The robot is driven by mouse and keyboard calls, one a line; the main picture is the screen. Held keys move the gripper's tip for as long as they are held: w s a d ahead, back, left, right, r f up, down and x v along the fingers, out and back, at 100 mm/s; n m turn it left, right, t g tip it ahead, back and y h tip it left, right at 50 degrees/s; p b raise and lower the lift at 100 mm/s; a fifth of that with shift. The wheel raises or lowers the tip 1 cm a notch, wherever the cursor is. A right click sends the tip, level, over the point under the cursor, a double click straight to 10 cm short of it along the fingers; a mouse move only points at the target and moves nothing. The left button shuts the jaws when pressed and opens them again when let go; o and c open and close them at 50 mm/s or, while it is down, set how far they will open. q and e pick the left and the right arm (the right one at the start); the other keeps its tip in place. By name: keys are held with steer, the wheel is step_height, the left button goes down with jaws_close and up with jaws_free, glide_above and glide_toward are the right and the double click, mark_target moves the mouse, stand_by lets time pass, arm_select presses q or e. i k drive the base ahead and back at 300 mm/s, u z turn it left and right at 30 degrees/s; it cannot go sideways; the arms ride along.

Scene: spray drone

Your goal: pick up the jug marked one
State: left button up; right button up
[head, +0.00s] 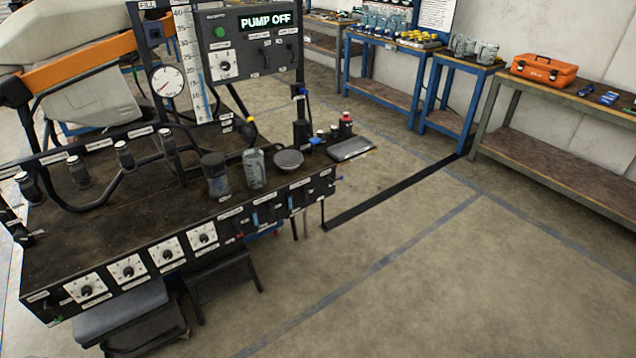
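Several clear jugs (487,53) stand upright on a small blue table at the back right. On the dark workbench nearer me stand a clear jug-like container (254,170) and a darker one with a grey top (215,177). Any markings on these containers are too small to read, so I cannot tell which one is marked one. Neither of my grippers shows in the head view.
The workbench (95,225) carries knobs, a gauge, a bowl (289,159) and a panel reading PUMP OFF (265,20). An orange toolbox (543,69) sits on the right-hand bench. The floor (450,270) at the front right is clear.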

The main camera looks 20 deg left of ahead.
mark_target(253, 160)
steer(key=z, duration=0.2)
steer(key=i, duration=2.55)
steer(key=u, duration=1.05)
steer(key=i, duration=0.8)
steer(key=u, duration=0.9)
